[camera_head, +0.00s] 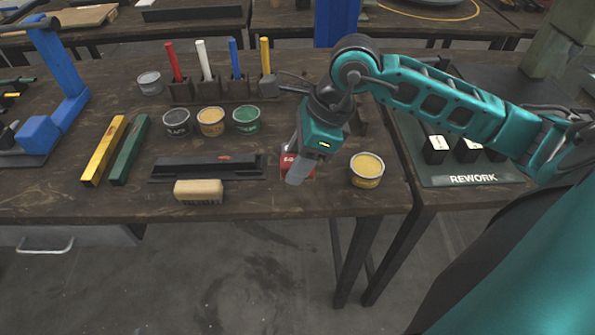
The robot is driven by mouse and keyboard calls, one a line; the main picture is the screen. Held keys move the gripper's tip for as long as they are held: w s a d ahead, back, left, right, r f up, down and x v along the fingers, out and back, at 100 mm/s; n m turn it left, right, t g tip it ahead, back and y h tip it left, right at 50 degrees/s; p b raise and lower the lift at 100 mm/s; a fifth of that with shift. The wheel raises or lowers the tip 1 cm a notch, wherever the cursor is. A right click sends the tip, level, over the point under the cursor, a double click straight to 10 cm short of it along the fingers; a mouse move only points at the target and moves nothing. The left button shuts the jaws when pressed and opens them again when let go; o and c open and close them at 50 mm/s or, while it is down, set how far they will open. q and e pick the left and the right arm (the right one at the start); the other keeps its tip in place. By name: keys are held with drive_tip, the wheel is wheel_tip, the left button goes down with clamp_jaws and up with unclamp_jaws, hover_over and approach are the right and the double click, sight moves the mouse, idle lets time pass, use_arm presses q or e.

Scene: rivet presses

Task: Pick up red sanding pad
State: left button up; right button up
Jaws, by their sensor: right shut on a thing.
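A small red item with white lettering (286,161), which looks like the red sanding pad, is on the wooden workbench near its front edge. It is mostly hidden behind my right gripper (296,178). The gripper points down over it, and its fingers are shut on it. I cannot tell whether the pad is clear of the bench top. My left gripper is out of view.
A yellow-topped tin (367,168) stands close to the right of my gripper. A black tray (208,168) and a tan block (198,191) lie to the left. The REWORK mat (470,180) is on the right table.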

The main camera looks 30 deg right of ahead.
wheel_tip(320, 180, up, 15)
drive_tip(key=p, duration=0.2)
drive_tip(key=shift+f, duration=0.15)
drive_tip(key=o, duration=0.4)
drive_tip(key=shift+c, duration=1.3)
